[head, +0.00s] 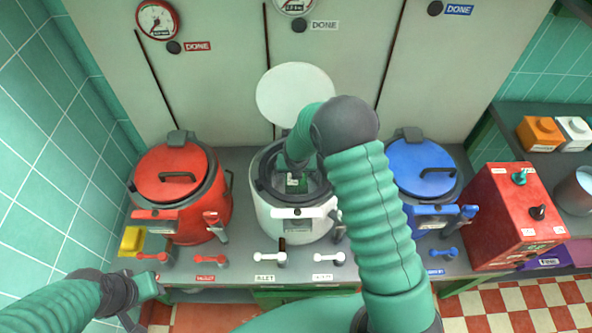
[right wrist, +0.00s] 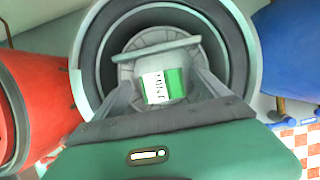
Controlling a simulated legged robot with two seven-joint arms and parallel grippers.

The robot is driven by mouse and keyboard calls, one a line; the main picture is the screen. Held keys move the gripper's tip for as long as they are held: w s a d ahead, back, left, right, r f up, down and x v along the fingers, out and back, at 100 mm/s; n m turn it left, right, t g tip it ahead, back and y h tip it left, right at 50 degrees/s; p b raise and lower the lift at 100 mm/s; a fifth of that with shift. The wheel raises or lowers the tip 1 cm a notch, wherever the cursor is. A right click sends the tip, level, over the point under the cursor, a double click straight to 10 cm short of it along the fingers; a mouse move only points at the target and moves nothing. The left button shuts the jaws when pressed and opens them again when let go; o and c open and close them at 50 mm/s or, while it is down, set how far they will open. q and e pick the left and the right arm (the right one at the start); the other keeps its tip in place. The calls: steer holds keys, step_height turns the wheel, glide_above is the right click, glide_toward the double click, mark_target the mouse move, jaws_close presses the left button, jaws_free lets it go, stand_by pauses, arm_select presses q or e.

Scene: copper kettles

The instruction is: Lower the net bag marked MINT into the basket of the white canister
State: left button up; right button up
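The white canister (head: 292,222) stands between a red and a blue one, its round white lid (head: 296,92) raised behind it. My right arm reaches over it, with my right gripper (head: 296,178) down inside the mouth. The net bag (right wrist: 174,86), green with a white label reading MINT, sits between my right fingertips in the right wrist view. The grey basket (right wrist: 126,82) shows around it; I cannot tell whether the bag touches its floor or whether the fingers press on it. My left gripper (head: 140,303) is open and empty at the lower left.
The red canister (head: 190,212) and blue canister (head: 418,168) are closed, close on either side. Small red, white and blue valve handles line the counter front. A yellow block (head: 132,240) sits at left. A red box (head: 510,215) stands at right.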

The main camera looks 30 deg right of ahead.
steer(key=shift+o, duration=1.1)
steer(key=shift+s, duration=0.1)
steer(key=shift+r, duration=0.1)
steer(key=p+v, duration=0.2)
steer(key=v, duration=1.4)
steer(key=shift+r, duration=0.25)
steer(key=shift+s, duration=0.1)
